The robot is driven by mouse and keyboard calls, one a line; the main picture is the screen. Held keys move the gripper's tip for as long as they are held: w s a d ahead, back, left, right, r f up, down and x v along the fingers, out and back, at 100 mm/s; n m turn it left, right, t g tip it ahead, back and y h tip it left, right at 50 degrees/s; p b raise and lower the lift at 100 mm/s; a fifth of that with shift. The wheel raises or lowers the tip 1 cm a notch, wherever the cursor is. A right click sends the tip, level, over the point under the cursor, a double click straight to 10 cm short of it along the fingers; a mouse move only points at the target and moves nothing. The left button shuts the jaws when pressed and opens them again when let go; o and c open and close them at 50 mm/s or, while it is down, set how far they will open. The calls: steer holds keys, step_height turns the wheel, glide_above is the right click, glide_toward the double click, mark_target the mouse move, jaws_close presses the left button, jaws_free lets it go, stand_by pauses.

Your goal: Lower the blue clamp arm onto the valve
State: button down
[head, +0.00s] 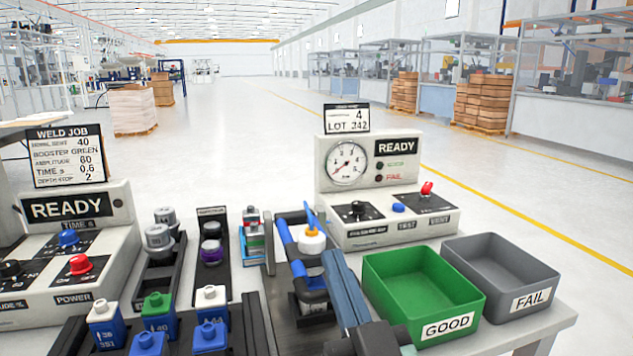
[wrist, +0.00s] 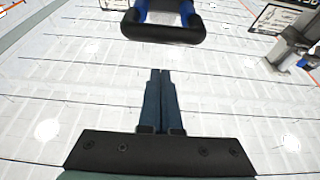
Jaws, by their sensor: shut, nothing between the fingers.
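The blue clamp arm (head: 285,231), a blue bar with black parts, stands raised at the left of the test fixture in the head view. In the wrist view it shows as a black crossbar with blue sides (wrist: 163,30), beyond my fingertips and apart from them. The valve (head: 312,241), white and orange with a blue upright tip, is beside it, behind my fingers. Its lower part is hidden. My gripper (head: 333,256) is shut and empty, its two blue-grey fingers together, just in front of the valve in the picture. The fingers also show in the wrist view (wrist: 160,74).
A green GOOD bin (head: 424,293) and a grey FAIL bin (head: 502,275) stand at the right. A gauge panel (head: 390,165) reading READY is behind the fixture. A weld box (head: 70,255) and parts holders (head: 160,262) stand left. Blue-bodied parts (head: 158,318) fill the front left.

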steer(key=shift+t+y, duration=0.3)
steer(key=shift+t, duration=0.5)
steer(key=f+b, duration=0.4)
steer(key=b, duration=0.5)
steer(key=shift+s+f+b, duration=0.2)
steer(key=shift+b, duration=0.2)
steer(key=shift+b, duration=0.35)
